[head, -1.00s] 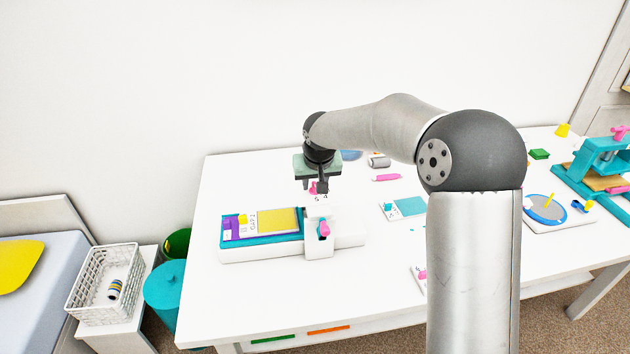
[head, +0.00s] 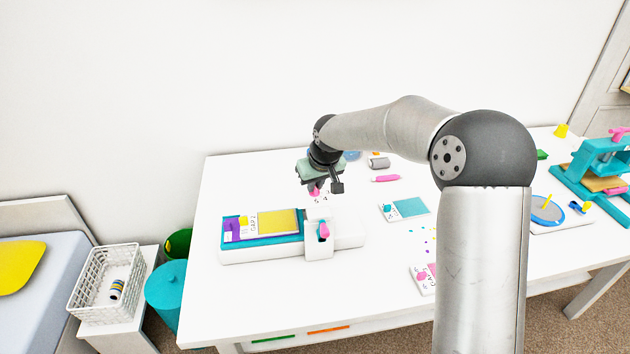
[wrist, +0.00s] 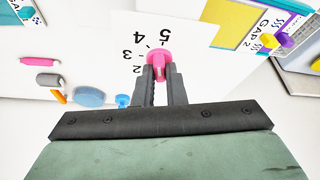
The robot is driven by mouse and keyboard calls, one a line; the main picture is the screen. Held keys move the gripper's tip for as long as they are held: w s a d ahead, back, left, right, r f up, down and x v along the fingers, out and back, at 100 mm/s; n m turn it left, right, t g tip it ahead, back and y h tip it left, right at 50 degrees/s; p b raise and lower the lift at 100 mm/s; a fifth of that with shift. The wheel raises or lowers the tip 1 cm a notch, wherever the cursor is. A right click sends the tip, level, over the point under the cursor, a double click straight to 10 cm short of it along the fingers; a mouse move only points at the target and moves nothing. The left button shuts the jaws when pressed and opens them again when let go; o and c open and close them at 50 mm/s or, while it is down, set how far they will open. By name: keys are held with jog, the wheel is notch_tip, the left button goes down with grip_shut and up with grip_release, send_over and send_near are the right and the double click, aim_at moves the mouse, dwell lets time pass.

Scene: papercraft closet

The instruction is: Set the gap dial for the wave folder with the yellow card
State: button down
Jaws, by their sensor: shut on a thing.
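The wave folder (head: 345,241), a white and teal machine, sits at the table's left. The yellow card (head: 280,221) lies flat in its teal bed, beside a printed strip reading GAP 2 (head: 253,223); card (wrist: 232,18) and strip also show in the wrist view. The gap dial is a white face with printed numbers; 2, 3, 4 and 5 are readable near its pink knob (wrist: 158,57). My gripper (wrist: 160,75) is shut on this knob, also visible in the head view (head: 314,190). The knob's exact setting is unclear.
A second pink knob (head: 323,230) is on the folder's front block. A white card with a teal square (head: 408,206) and a pink tool (head: 386,178) lie to the right. A teal press (head: 600,165) stands far right. The front left table is clear.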

jog(key=n+y+p, duration=0.1)
jog(key=n, duration=0.1)
jog(key=n+g+p, duration=0.1)
jog(key=n, duration=0.2)
jog(key=shift+w+d+n+y, duration=0.15)
jog(key=shift+n+y, duration=0.15)
jog(key=shift+y, duration=0.1)
dwell(0.4)
jog(key=c, duration=1.5)
grip_release()
jog(key=shift+r, duration=0.15)
jog(key=b+v, duration=0.1)
jog(key=v, duration=0.7)
jog(key=b+v, duration=0.1)
jog(key=v, duration=0.8)
jog(key=shift+w+r, duration=0.15)
jog(key=shift+w, duration=0.05)
